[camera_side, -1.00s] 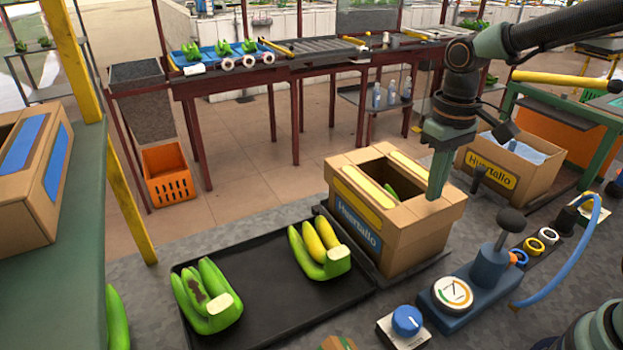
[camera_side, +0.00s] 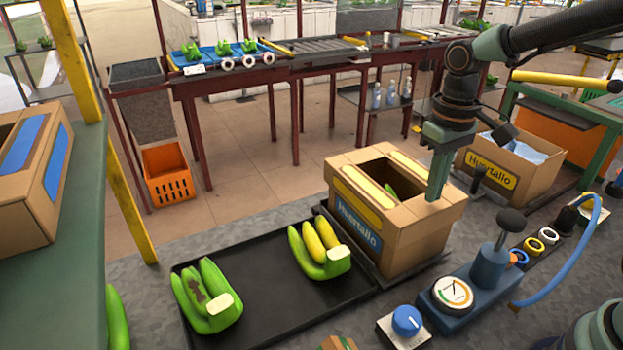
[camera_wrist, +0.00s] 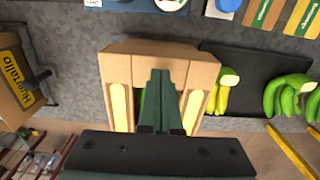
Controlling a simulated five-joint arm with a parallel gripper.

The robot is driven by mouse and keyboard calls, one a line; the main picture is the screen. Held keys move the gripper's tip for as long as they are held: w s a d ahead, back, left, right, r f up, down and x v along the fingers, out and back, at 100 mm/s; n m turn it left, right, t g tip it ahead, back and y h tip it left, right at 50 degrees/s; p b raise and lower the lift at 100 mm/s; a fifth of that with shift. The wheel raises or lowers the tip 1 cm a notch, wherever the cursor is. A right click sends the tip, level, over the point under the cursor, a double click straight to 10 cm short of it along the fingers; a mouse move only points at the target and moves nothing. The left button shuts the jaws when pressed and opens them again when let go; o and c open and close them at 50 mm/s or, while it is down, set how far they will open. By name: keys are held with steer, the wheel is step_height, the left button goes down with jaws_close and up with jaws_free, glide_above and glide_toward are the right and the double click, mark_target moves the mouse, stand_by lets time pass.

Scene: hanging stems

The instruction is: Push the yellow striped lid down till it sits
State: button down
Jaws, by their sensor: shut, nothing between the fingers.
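The cardboard lid (camera_side: 362,194) has two yellow stripes and a long opening in its top. It lies on the cardboard box (camera_side: 408,252) with the blue Huertallo label; I cannot tell whether its rim is fully down all round. Green fruit shows through the opening. My gripper (camera_side: 433,198) is shut and empty, pointing down, with its tips at the lid's right end, seemingly touching it. In the wrist view my gripper (camera_wrist: 161,74) covers the middle of the lid (camera_wrist: 119,108), between the two stripes.
A black tray (camera_side: 265,312) with two banana bunches (camera_side: 318,250) lies left of the box. A blue-based dial gauge (camera_side: 452,292) and a blue knob (camera_side: 407,320) stand in front at the right. An open carton (camera_side: 535,165) with a yellow label stands behind right.

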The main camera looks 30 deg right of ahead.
steer(key=shift+f, duration=1.2)
stand_by(3.0)
steer(key=shift+r, duration=0.1)
step_height(320, 180, up, 9)
stand_by(0.9)
steer(key=shift+s+d+t, duration=0.9)
steer(key=shift+s+t, duration=0.25)
steer(key=shift+t, duration=0.25)
steer(key=shift+s+d+t, duration=0.85)
steer(key=shift+s+t, duration=0.3)
steer(key=shift+t, duration=0.25)
